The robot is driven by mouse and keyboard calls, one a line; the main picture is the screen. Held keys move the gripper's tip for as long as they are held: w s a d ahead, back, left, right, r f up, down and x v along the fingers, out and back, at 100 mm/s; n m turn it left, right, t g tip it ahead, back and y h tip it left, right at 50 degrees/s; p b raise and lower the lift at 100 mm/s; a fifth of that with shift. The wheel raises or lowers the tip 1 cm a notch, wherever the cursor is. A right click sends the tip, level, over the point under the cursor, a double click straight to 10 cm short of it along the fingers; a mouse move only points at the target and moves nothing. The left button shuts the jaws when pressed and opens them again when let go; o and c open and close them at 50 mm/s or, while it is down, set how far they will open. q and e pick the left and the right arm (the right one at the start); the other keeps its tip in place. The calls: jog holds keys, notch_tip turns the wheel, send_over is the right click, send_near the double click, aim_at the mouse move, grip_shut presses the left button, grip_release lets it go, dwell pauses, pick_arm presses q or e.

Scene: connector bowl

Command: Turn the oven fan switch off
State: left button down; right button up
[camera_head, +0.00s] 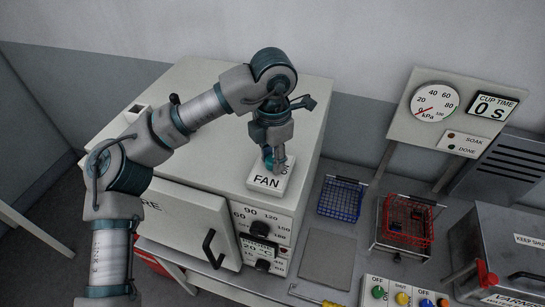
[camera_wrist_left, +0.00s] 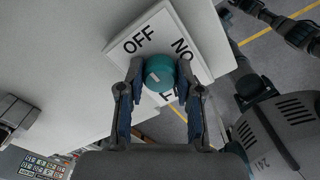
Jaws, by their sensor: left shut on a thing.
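The fan switch is a white plate marked FAN (camera_head: 267,181) on top of the pale oven (camera_head: 200,84), near its front right edge. My left gripper (camera_head: 275,160) points down over the plate, fingers closed on the switch. In the left wrist view, the fingers (camera_wrist_left: 159,82) are shut on both sides of a round teal switch handle (camera_wrist_left: 158,70). The label OFF (camera_wrist_left: 138,40) lies to its upper left, and the other position label, partly read, to its upper right. The FAN letters are mostly hidden by the fingers. Which side the switch is set to is unclear. My right gripper is not seen.
The oven's front has dials (camera_head: 258,223) and a door with a black handle (camera_head: 211,249). A blue wire basket (camera_head: 341,199) and a red one (camera_head: 405,221) stand to the right. A gauge panel (camera_head: 448,115) stands behind. A steel box (camera_head: 500,250) is far right.

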pick_arm(q)
jog(key=shift+w+r, duration=0.1)
jog(key=shift+r, duration=0.1)
jog(key=c, duration=1.1)
grip_release()
jog(key=o, duration=0.3)
jog(key=shift+o, duration=0.2)
jog(key=shift+w+d+f, duration=0.1)
jog(key=shift+f, duration=0.05)
notch_tip(320, 180, up, 12)
jog(key=shift+f, duration=0.1)
